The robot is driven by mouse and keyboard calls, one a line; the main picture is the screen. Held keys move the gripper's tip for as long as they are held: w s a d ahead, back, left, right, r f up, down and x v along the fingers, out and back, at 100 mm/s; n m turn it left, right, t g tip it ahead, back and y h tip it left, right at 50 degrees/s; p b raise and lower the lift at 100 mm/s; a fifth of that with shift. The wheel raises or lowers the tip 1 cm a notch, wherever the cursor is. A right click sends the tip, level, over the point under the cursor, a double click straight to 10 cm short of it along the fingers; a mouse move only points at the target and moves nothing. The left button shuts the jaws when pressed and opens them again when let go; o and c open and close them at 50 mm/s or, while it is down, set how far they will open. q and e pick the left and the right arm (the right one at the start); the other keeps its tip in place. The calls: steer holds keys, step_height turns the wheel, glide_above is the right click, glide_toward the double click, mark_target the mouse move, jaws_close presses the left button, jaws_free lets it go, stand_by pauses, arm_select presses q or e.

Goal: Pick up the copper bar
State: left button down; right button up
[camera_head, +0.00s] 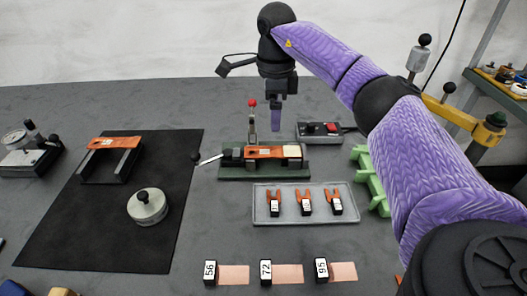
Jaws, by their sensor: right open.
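One copper-coloured bar (268,152) with a small white label lies across the green-based clamp fixture (265,174) in the middle of the table. Another copper-coloured piece (112,142), also labelled, rests on a black stand on the dark mat at the left. I cannot tell which one is named the copper bar. My right gripper (276,124), with purple fingers pointing down, is above and behind the fixture, slightly right of its middle. It is open and apart from the bar, with nothing visible between its fingers. My left gripper is not in view.
A red-knobbed upright lever (252,112) stands by the fixture, near my gripper. A grey tray (290,218) holds copper forks. Copper strips (288,273) with numbered black blocks lie in front. A round weight (147,206) sits on the mat (100,235). A control box (318,133) stands behind right.

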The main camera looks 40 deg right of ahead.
mark_target(273, 152)
steer(key=f+b, duration=0.2)
steer(key=f, duration=0.2)
steer(key=f+b, duration=0.2)
steer(key=f, duration=0.3)
steer(key=shift+s+a+f, duration=0.15)
steer(key=shift+s, duration=0.05)
steer(key=c, duration=0.7)
jaws_close()
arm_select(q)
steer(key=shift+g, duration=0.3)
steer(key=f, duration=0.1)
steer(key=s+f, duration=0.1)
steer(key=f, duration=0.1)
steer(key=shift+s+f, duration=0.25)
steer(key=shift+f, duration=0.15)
arm_select(e)
steer(key=shift+r, duration=0.2)
